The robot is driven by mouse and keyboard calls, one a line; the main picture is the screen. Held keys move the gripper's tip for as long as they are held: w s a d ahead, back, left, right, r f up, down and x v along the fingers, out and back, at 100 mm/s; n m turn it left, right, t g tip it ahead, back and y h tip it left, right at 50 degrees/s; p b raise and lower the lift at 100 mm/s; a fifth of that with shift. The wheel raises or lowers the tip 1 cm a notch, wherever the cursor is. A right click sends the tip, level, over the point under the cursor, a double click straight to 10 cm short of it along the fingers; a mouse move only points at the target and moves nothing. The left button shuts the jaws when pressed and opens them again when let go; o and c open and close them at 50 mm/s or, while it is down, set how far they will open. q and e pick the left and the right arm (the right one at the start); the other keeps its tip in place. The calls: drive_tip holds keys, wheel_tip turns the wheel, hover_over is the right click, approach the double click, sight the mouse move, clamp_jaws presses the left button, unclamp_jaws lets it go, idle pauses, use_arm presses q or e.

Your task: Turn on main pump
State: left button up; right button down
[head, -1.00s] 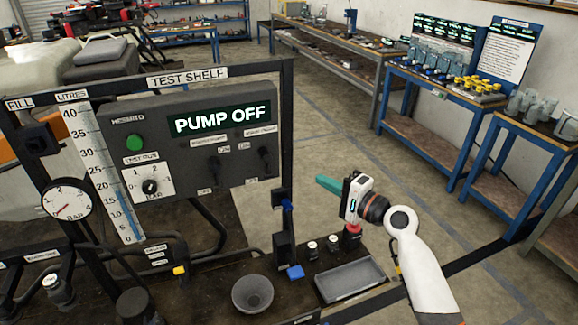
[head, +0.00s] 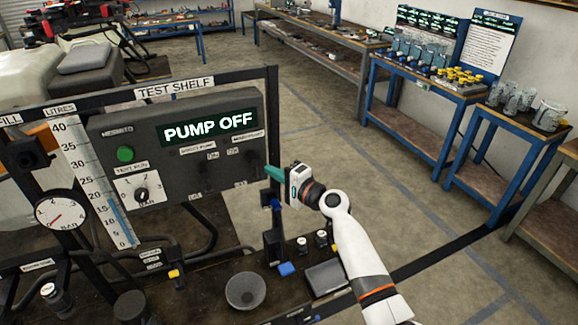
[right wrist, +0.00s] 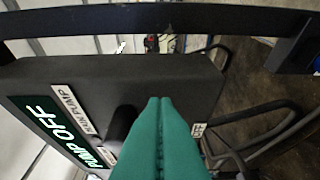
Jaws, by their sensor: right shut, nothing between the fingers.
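The grey control panel (head: 180,205) stands on the test shelf. Its display (head: 209,129) reads PUMP OFF. Two dark toggle switches sit below the display, the left switch (head: 205,172) and the right switch (head: 253,162); their labels are too small to read surely. My right gripper (head: 270,171) is shut and empty, its teal fingertips at the panel's right edge, near the right switch. In the right wrist view, the closed fingers (right wrist: 160,103) lie beside a dark switch lever (right wrist: 120,124) and partly hide it. Contact cannot be told. My left gripper is not in view.
A green button (head: 125,154) and a test-run knob (head: 141,194) are on the panel's left. A pressure gauge (head: 60,214) stands at far left. A grey bowl (head: 245,290) and small bottles (head: 302,246) are below. Blue workbenches (head: 420,92) stand behind.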

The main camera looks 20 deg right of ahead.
drive_tip(key=shift+s+a, duration=0.3)
drive_tip(key=shift+a, duration=0.4)
drive_tip(key=shift+w, duration=0.1)
drive_tip(key=shift+a+f+m+b, duration=0.15)
drive_tip(key=shift+m+b, duration=0.25)
drive_tip(key=shift+b, duration=0.1)
